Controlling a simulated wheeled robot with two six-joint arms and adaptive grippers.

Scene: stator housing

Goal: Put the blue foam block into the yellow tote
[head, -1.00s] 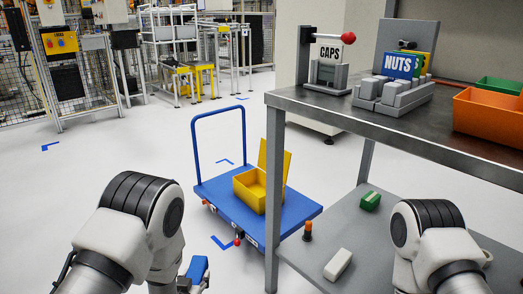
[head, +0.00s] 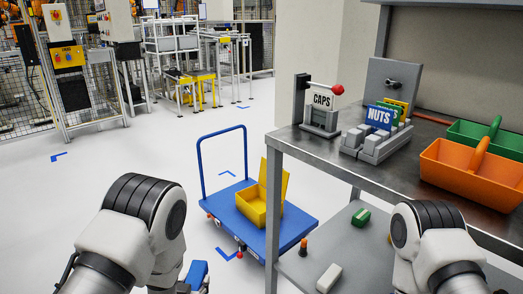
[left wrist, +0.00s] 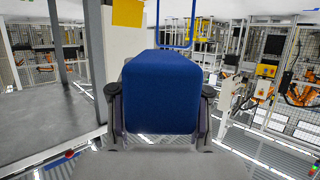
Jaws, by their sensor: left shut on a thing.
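The blue foam block (left wrist: 162,92) fills the middle of the left wrist view, between the two fingers of my left gripper (left wrist: 160,95). My left gripper is shut on it. In the head view the block (head: 198,270) shows in part at the bottom edge, beside my left arm. The yellow tote (head: 247,208) sits on a blue cart, with its lid raised at its right side. The block is apart from the tote, nearer to me and lower in the picture. My right arm shows at the lower right of the head view, but its gripper is out of view.
The blue cart (head: 222,205) stands on the open floor, left of a grey workbench (head: 300,145). The bench's lower shelf (head: 350,255) holds a green block (head: 360,217) and a white block (head: 329,278). Orange (head: 470,172) and green bins stand on top. Floor left of the cart is clear.

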